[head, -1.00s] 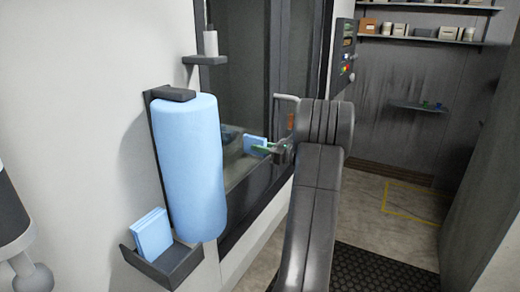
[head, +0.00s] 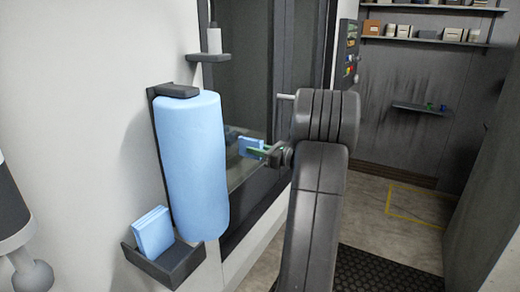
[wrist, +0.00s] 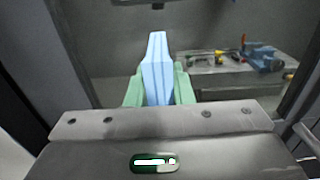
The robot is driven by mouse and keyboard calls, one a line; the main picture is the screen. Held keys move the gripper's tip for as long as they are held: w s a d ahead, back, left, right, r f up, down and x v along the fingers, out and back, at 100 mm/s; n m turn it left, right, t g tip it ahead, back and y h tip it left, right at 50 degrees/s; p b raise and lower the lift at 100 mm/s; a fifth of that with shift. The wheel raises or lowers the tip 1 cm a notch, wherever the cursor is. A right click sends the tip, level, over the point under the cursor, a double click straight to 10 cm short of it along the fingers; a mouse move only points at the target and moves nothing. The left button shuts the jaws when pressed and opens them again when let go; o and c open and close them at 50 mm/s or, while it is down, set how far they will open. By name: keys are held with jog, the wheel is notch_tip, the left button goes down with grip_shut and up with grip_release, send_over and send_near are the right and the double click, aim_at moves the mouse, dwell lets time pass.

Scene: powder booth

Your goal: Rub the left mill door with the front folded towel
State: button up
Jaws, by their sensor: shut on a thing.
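My gripper (head: 264,150) is shut on a folded light-blue towel (head: 248,146), held by its green fingers in front of the mill's glass. In the wrist view the towel (wrist: 157,65) stands out between the green fingers (wrist: 158,92), its free end pointing away from me. The left mill door (head: 245,85) is a dark-framed glass panel, partly hidden behind the blue roll. I cannot tell whether the towel touches the glass. Another folded blue towel stack (head: 152,232) stands in a dark wall tray (head: 170,268).
A large blue roll (head: 193,165) hangs on the wall left of the door. Above it a small shelf (head: 208,58) bears a white bottle (head: 214,40). A door handle (head: 286,97) is close to my arm. A vise (wrist: 262,57) shows beyond the glass.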

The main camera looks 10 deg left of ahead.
jog(key=s+a+b, duration=0.1)
jog(key=s+a, duration=0.2)
jog(key=s, duration=0.6)
jog(key=shift+a, duration=0.2)
dwell(0.6)
jog(key=shift+d, duration=0.1)
jog(key=shift+v, duration=2.95)
jog(key=v, duration=0.3)
jog(key=shift+r, duration=0.1)
jog(key=shift+s, duration=0.1)
